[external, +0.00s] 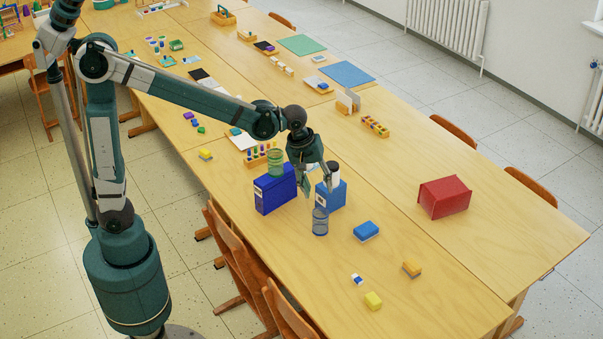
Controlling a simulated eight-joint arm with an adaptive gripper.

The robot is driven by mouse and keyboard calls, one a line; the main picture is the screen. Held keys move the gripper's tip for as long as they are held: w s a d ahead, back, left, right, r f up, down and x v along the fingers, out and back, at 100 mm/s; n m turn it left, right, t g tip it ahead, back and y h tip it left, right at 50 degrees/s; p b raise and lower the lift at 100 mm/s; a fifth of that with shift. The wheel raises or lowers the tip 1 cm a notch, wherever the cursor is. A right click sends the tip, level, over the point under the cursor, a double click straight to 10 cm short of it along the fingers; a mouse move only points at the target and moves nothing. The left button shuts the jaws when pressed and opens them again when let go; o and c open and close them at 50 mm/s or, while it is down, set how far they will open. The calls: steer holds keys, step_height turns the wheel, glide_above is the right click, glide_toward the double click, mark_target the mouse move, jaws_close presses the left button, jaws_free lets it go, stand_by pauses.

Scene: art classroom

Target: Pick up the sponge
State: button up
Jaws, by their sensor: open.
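Several small sponge-like blocks lie on the wooden table; I cannot tell for certain which is the sponge. A blue block with a paler base (366,231) lies right of the mesh cup. An orange block with a darker layer (411,269) lies further toward the near right. A yellow block (373,301) lies near the front edge, and another yellow block (205,155) lies at the left edge. My gripper (318,187) points down, open, with nothing seen between its fingers. It is over the blue boxes and mesh cup, up and left of the blue block and apart from it.
A dark blue box file (275,190) and a lighter blue box (331,195) stand by my gripper. A blue mesh cup (320,221) stands just in front. A small blue-and-white eraser (357,279) lies nearby. A red box (444,197) stands right. The table's near right is mostly clear.

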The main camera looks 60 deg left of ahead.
steer(key=w+d+f+n+g+p, duration=0.1)
steer(key=w+d+f+n, duration=0.1)
steer(key=d+f, duration=0.5)
steer(key=w+d+f+n+g, duration=0.1)
steer(key=w+d+f+n, duration=0.15)
steer(key=d, duration=0.75)
steer(key=n+g+y+p, duration=0.1)
steer(key=n, duration=0.2)
glide_above(373, 298)
steer(key=f, duration=1.3)
steer(key=shift+w+a, duration=0.25)
steer(key=shift+s+d+f, duration=0.1)
steer(key=shift+d+f, duration=0.15)
steer(key=shift+f, duration=0.05)
steer(key=shift+f, duration=1.3)
steer(key=shift+s+f+b, duration=0.1)
steer(key=shift+f+b, duration=0.45)
steer(key=shift+f, duration=2.05)
